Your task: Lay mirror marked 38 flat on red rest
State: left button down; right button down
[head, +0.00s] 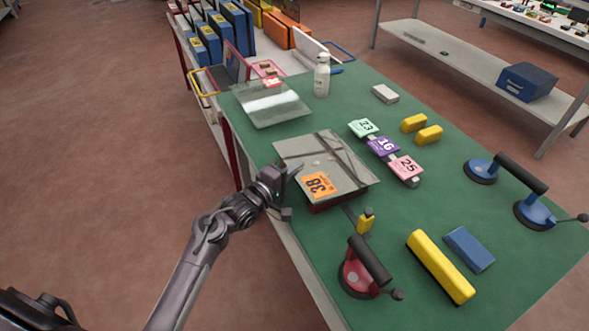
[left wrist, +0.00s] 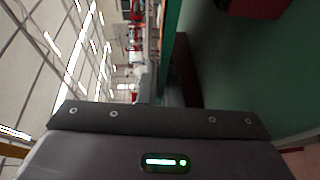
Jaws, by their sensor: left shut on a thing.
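The mirror marked 38 (head: 335,158) is a grey reflective plate with an orange label (head: 319,185), roughly level over the green table. Dark streaks of reflection cross it. Part of the red rest (head: 340,199) shows below its near edge; the rest of it is hidden by the mirror. A red block also shows at the top of the left wrist view (left wrist: 252,6). I cannot tell whether the mirror touches the rest. My left gripper (head: 291,184) is shut on the mirror's left edge. My right gripper is out of view.
A clear glass pane (head: 270,105) and a white bottle (head: 322,75) stand farther back. Number tags (head: 383,146), yellow blocks (head: 428,135), a red suction cup (head: 358,272), a blue double suction lifter (head: 535,205) and a long yellow block (head: 440,267) occupy the green table (head: 450,105).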

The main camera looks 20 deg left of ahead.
pick_arm(q)
jog(key=shift+f, duration=0.35)
dwell(0.6)
jog(key=c, duration=1.5)
grip_release()
jog(key=shift+f, duration=0.3)
jog(key=v, duration=0.7)
jog(key=shift+s+a+r+b, duration=0.15)
jog(key=shift+s+r+b, duration=0.05)
jog(key=shift+s+b, duration=0.2)
